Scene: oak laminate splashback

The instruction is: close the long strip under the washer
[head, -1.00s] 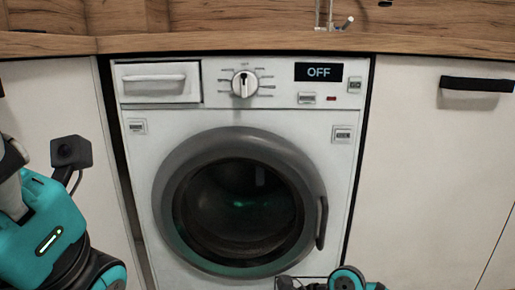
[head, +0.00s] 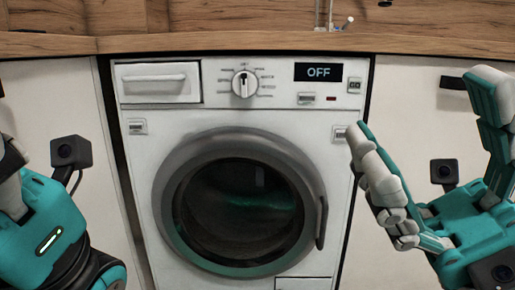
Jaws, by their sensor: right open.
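The white washer (head: 225,115) stands in the middle of the head view with its round door (head: 240,205) shut. The long strip under the washer is below the picture edge and hidden from me. Only the top of a small panel (head: 303,284) shows at the washer's lower right. My right gripper (head: 424,110) is open and empty. It is raised in front of the washer's right edge and the right cabinet, with its fingers pointing up and wide apart. Of my left arm only links show at the left edge; its gripper fingers are not seen.
White cabinet fronts flank the washer on the left (head: 40,110) and right (head: 400,85). A dark handle (head: 453,82) on the right one is partly covered by my gripper. A wooden worktop (head: 200,42) runs above. The washer's display (head: 318,72) reads OFF.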

